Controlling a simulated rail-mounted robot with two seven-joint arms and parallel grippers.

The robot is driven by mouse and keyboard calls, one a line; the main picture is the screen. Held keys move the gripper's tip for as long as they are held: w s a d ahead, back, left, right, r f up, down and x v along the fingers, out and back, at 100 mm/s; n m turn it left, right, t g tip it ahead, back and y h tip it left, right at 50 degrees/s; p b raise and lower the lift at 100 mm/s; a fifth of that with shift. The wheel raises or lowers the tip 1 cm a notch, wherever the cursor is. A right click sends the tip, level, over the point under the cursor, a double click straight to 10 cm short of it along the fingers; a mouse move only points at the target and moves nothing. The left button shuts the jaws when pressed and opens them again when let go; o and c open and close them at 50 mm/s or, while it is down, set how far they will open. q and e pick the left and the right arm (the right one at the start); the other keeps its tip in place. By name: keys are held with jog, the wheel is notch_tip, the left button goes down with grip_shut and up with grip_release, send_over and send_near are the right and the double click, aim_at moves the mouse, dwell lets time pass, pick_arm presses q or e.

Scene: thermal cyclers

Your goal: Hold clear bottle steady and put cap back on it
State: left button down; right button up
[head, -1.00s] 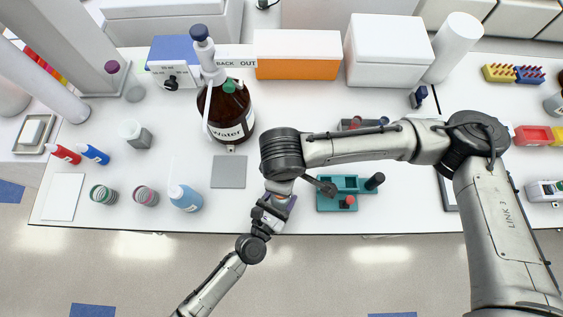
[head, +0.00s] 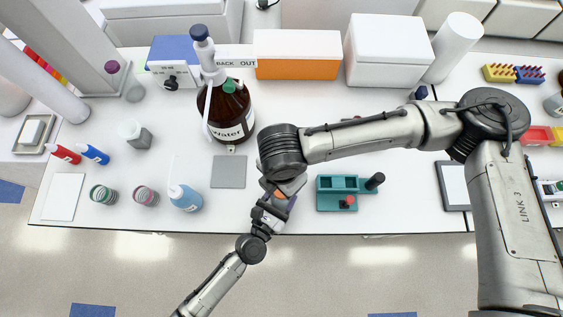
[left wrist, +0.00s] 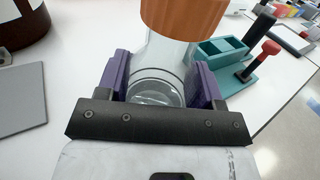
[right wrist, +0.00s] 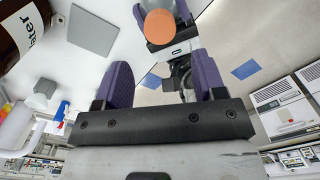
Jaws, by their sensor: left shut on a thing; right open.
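The clear bottle (left wrist: 158,75) stands between the purple fingers of my left gripper (left wrist: 160,82), which is shut on it. The orange cap (left wrist: 185,15) sits at the top of the bottle in the left wrist view, its upper part cut off by the frame. In the right wrist view the cap (right wrist: 160,26) lies beyond the fingertips of my right gripper (right wrist: 162,75), which is open and empty. In the head view the right gripper is over the cap (head: 279,196) and mostly hidden by its own wrist. How tightly the cap is seated cannot be told.
A teal holder (head: 337,187) stands right of the grippers. A grey square pad (head: 229,171), a blue-liquid wash bottle (head: 185,199) and a large brown water bottle (head: 222,118) are to the left. The table's front edge is close to the grippers.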

jog(key=shift+f, duration=4.05)
jog(key=shift+c, duration=0.5)
jog(key=c, duration=0.8)
jog(key=m, duration=0.5)
jog(key=shift+c, duration=0.2)
jog(key=o, duration=1)
jog(key=shift+r, duration=0.15)
